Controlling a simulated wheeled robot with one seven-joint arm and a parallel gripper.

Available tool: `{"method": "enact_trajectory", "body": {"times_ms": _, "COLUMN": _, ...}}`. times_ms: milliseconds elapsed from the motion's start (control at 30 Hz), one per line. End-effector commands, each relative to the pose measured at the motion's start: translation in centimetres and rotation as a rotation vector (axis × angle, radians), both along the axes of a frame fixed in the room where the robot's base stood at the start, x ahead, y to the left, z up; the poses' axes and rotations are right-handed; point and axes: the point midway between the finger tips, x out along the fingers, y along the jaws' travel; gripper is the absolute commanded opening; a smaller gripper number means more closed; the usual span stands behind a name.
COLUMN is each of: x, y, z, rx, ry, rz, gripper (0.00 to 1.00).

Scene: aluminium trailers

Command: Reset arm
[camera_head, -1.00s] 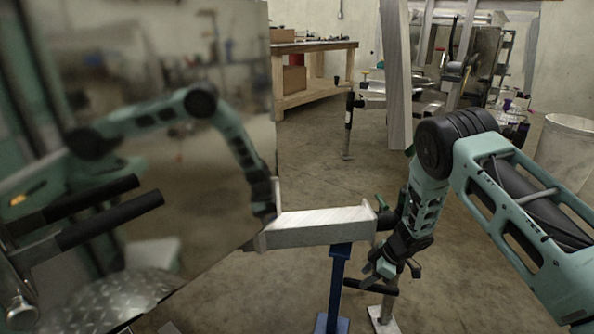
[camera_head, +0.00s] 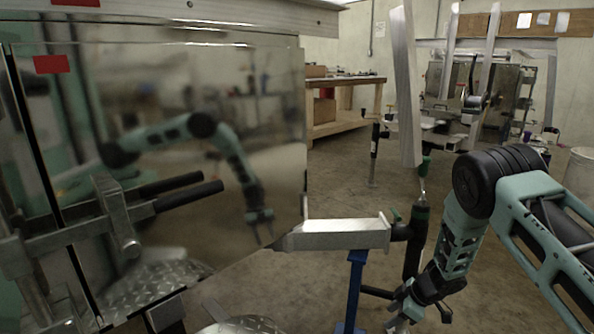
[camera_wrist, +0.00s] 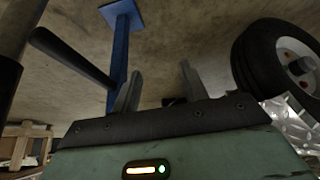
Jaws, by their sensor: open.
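My gripper (camera_head: 402,312) is at the lower right of the head view, hanging below my teal arm. It is open and holds nothing. In the wrist view its two fingers (camera_wrist: 160,88) stand apart with only concrete floor between them. A silver trailer tongue (camera_head: 345,235) with a black and green jack (camera_head: 415,240) lies just above and beside my gripper. A blue stand (camera_head: 352,290) is under the tongue, left of my gripper; its blue post and foot also show in the wrist view (camera_wrist: 119,45).
A shiny trailer panel (camera_head: 230,110) with black-handled latches (camera_head: 185,195) fills the left and mirrors my arm. A wheel (camera_wrist: 275,58) is near the fingers at the right of the wrist view. A wooden workbench (camera_head: 345,100) and another trailer (camera_head: 475,100) stand behind.

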Motion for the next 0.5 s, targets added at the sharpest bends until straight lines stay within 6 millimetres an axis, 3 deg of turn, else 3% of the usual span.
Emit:
{"method": "enact_trajectory", "body": {"times_ms": 267, "x": 1.5, "y": 2.1, "z": 4.0, "rx": -0.013, "ry": -0.068, "rz": -0.083, "gripper": 0.43}}
{"method": "enact_trajectory", "body": {"times_ms": 500, "x": 2.2, "y": 5.0, "z": 9.9, "rx": -0.034, "ry": -0.132, "rz": -0.201, "gripper": 0.43}}
